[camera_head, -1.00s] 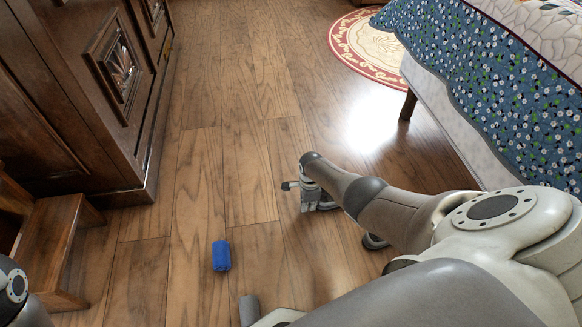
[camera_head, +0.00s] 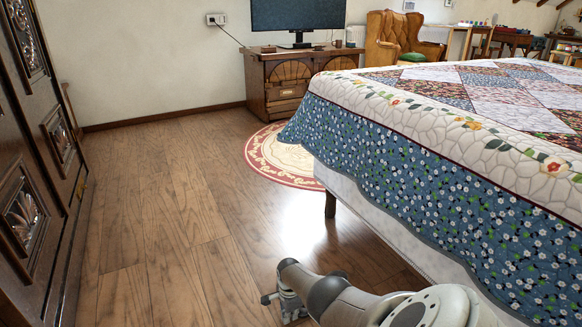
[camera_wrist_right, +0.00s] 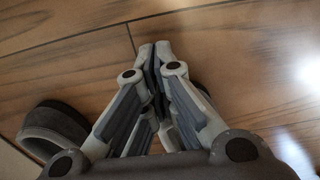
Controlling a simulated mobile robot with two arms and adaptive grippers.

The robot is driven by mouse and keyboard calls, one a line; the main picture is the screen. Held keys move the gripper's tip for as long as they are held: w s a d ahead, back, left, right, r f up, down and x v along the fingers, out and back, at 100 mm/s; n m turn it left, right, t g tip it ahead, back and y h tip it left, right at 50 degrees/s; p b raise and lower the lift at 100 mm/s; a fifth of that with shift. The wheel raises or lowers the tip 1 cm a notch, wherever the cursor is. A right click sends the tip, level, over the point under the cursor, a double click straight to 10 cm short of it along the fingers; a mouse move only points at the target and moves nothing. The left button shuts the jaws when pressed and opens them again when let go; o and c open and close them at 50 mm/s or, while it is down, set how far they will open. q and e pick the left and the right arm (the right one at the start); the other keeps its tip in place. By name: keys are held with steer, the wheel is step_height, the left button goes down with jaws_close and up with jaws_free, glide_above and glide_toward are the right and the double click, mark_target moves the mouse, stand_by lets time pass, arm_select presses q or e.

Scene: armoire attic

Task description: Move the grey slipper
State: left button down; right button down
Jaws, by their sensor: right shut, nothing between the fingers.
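My right gripper (camera_head: 287,303) is low over the wooden floor at the bottom of the head view, beside the bed. In the right wrist view my right gripper (camera_wrist_right: 154,50) has its fingertips together with nothing between them. A dark grey, rounded thing with a pale rim, which looks like the grey slipper (camera_wrist_right: 52,127), lies on the floor left of the fingers, apart from them. Part of another dark curved thing shows behind the right finger, mostly hidden. No slipper is visible in the head view now. My left gripper is out of view.
The bed (camera_head: 430,180) with a patchwork quilt fills the right side. A dark carved armoire (camera_head: 35,200) stands at the left. Clear wooden floor (camera_head: 170,210) lies between them. A round rug (camera_head: 275,160) and a wooden cabinet (camera_head: 283,92) with a screen are farther back.

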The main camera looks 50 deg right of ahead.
steer(key=shift+r, duration=0.2)
step_height(320, 180, up, 12)
steer(key=shift+s+f, duration=0.2)
steer(key=shift+s, duration=0.25)
stand_by(0.4)
